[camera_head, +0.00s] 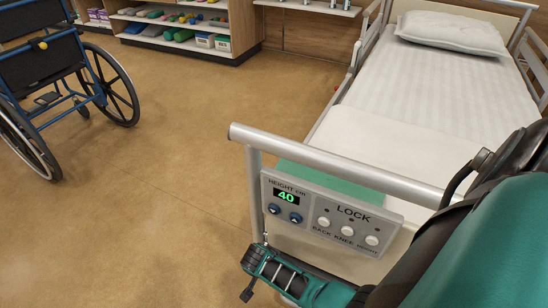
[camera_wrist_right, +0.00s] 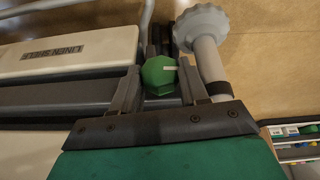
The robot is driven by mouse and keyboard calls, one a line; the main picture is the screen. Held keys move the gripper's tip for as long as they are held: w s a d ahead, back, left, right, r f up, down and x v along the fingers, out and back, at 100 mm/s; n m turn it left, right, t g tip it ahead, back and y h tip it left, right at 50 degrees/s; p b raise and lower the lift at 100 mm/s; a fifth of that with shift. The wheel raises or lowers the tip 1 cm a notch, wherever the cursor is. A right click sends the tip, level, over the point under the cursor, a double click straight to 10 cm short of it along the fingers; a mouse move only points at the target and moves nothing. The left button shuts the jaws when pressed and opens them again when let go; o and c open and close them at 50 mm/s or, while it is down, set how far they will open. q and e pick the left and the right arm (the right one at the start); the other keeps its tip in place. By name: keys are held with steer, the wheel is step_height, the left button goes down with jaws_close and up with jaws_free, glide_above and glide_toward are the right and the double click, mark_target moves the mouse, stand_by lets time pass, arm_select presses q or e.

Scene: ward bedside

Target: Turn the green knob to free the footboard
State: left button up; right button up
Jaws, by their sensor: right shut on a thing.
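The green knob (camera_wrist_right: 157,76) shows in the right wrist view, faceted, with a white mark pointing roughly to the right. My right gripper (camera_wrist_right: 157,84) has one finger on each side of the knob and is shut on it. In the head view this gripper (camera_head: 262,268) is low, beside the lower left of the footboard's control panel; the knob cannot be made out there. The footboard (camera_head: 330,168) has a grey top rail and stands upright at the bed's end. My left gripper is not in view.
The control panel (camera_head: 330,213) reads HEIGHT 40 and LOCK, with several buttons. A pale linen shelf panel (camera_wrist_right: 70,53) and a grey ridged wheel-like part (camera_wrist_right: 201,27) are close to the gripper. A wheelchair (camera_head: 65,85) stands left; open floor (camera_head: 190,150) lies between.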

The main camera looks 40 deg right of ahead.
steer(key=shift+w+g, duration=0.15)
steer(key=shift+g, duration=0.45)
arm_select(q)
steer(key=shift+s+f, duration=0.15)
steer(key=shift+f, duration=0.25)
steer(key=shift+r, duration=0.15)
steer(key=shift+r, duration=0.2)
arm_select(e)
steer(key=o, duration=1.1)
steer(key=shift+c, duration=0.2)
steer(key=shift+r, duration=0.1)
